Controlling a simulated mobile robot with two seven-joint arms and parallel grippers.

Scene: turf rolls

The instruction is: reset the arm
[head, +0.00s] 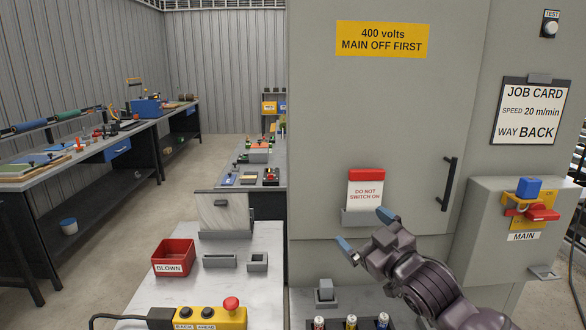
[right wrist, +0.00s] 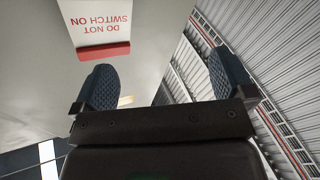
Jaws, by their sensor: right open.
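My right gripper (head: 366,230) is open and empty in front of the grey cabinet (head: 375,120). Its blue fingertips are wide apart, just below the white DO NOT SWITCH ON card (head: 365,194). The card has a red top and stands in a grey holder on the cabinet front. In the right wrist view the open fingers (right wrist: 164,72) show with nothing between them, and the card (right wrist: 98,20) appears upside down beyond the left finger. My right arm comes in from the bottom right. My left gripper is not in view.
The black door handle (head: 449,184) and the MAIN switch box (head: 482,210), with red and blue parts, stand to the gripper's right. Fuses (head: 351,322) stand below it. A red BLOWN bin (head: 174,257) and a yellow button box (head: 210,317) are on the left bench.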

